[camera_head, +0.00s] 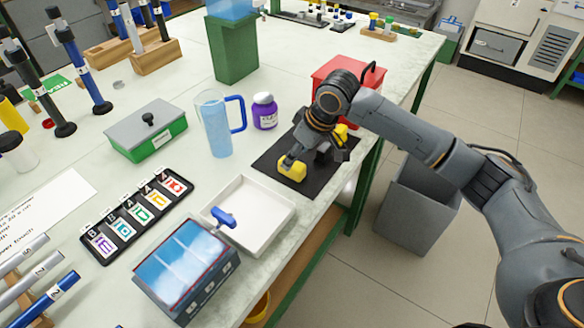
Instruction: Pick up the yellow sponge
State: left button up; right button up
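A yellow block that looks like the sponge (292,172) lies on a black mat (268,163) near the right edge of the table. A second yellow patch (342,132) shows behind my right gripper, partly hidden; I cannot tell what it is. My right gripper (315,158) is low over the mat, its fingers spread apart. Its left finger is right at the top of the yellow block; I cannot tell whether they touch. Nothing is visibly held between the fingers. My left gripper is not in view.
A red box (345,68) stands behind the gripper. A purple-labelled jar (264,111) and a blue jug (213,125) stand to the left. A white tray (262,238) and a blue-topped box (186,270) are nearer. A grey bin (415,215) stands on the floor.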

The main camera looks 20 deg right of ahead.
jog(key=x, duration=0.4)
jog(key=shift+s, duration=0.25)
jog(key=shift+w+f, duration=0.1)
jog(key=shift+f, duration=0.2)
jog(key=shift+c, duration=0.3)
jog(key=c, duration=1)
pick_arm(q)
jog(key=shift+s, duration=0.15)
pick_arm(e)
jog(key=shift+r, duration=0.65)
jog(key=s+r, duration=0.4)
jog(key=s+a+r, duration=0.1)
jog(key=s+r, duration=0.2)
jog(key=s, duration=0.2)
jog(key=s+r, duration=0.4)
jog(key=s, duration=0.1)
jog(key=shift+a+r, duration=0.35)
jog(key=shift+a, duration=0.05)
